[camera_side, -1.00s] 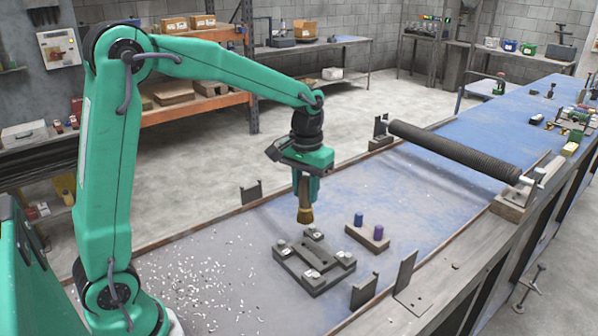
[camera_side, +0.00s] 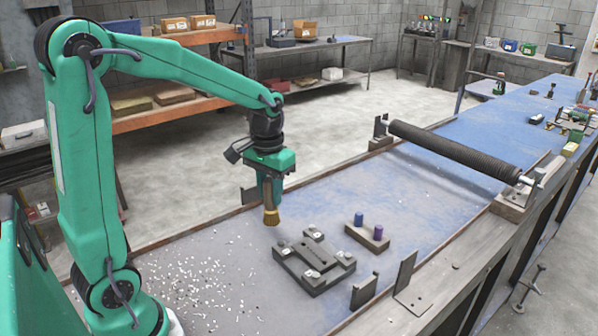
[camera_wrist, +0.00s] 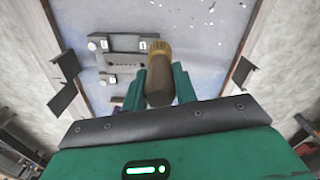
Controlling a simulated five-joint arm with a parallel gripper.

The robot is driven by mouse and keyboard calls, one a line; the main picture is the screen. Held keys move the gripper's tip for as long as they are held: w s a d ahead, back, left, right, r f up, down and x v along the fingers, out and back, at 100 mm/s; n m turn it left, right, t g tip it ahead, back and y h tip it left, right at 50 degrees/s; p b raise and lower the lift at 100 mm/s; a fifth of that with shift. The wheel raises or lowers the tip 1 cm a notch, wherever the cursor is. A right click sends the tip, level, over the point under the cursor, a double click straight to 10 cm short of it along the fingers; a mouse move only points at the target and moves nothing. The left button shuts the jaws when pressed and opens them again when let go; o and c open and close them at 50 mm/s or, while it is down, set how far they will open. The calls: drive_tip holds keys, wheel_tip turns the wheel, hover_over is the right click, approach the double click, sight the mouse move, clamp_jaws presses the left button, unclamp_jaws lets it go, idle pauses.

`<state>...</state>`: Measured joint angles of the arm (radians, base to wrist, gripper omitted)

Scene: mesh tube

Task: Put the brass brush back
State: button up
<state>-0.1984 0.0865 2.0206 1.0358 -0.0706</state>
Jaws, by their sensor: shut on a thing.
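My gripper (camera_side: 270,190) is shut on the brass brush (camera_side: 271,216), which hangs upright with its gold bristle end down, clear above the bench. In the wrist view the brush (camera_wrist: 159,85) sits between the green fingers of my gripper (camera_wrist: 160,88), its brass end pointing away from the camera. A dark fixture (camera_side: 314,260) with several light clamps lies to the right of the brush in the side view. A small block (camera_side: 367,236) holding a blue peg and a purple peg stands right of the fixture. Which spot belongs to the brush I cannot tell.
Pale chips (camera_side: 200,285) are scattered on the bench near my base. Upright dark brackets (camera_side: 364,291) stand along the front edge. A long dark mesh tube (camera_side: 455,150) spans supports at the back right. Bare blue bench lies between the block and the tube.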

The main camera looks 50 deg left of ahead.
drive_tip(key=shift+s+a+f, duration=0.35)
drive_tip(key=shift+a+f, duration=1.55)
drive_tip(key=shift+a, duration=0.25)
drive_tip(key=shift+s+a+f, duration=0.4)
drive_tip(key=shift+a+f, duration=1.45)
drive_tip(key=shift+a, duration=0.3)
drive_tip(key=shift+s+a+f, duration=0.35)
drive_tip(key=shift+a+f, duration=1.55)
drive_tip(key=shift+a, duration=0.25)
drive_tip(key=o, duration=1)
drive_tip(key=shift+f, duration=0.15)
wheel_tip(320, 180, up, 12)
drive_tip(key=shift+r, duration=0.2)
